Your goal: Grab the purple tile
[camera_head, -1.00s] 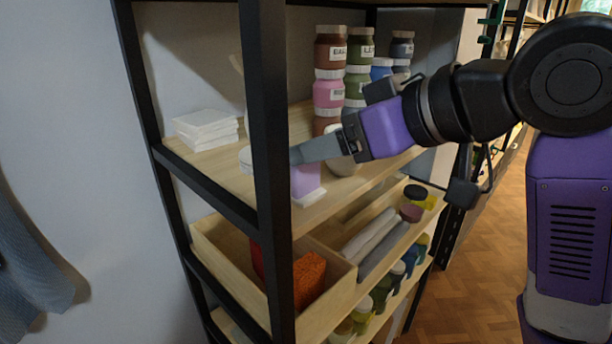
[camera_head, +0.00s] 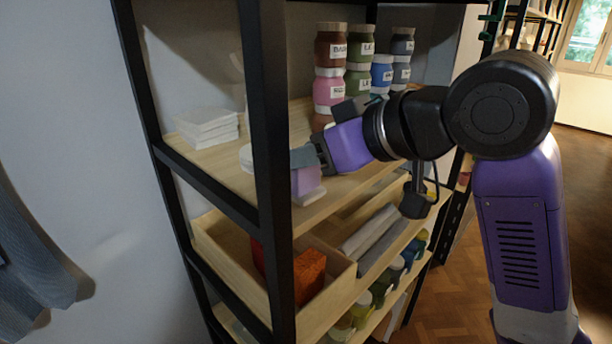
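The purple tile (camera_head: 306,183) is a light purple, upright piece at the front edge of the upper shelf, just right of the black front post. A white strip lies at its foot. My gripper (camera_head: 302,158) comes in from the right, with its grey fingers across the top of the tile and reaching to the post. The fingers hide the tile's upper part. I see them side-on, so I cannot tell the gap between them or whether they touch the tile.
The black shelf post (camera_head: 268,170) stands close to the fingertips. White tiles (camera_head: 207,128) are stacked at the left of the upper shelf (camera_head: 205,165). Stacked jars (camera_head: 330,92) stand behind my gripper. Below is a wooden box (camera_head: 225,255) with an orange-red block (camera_head: 309,275).

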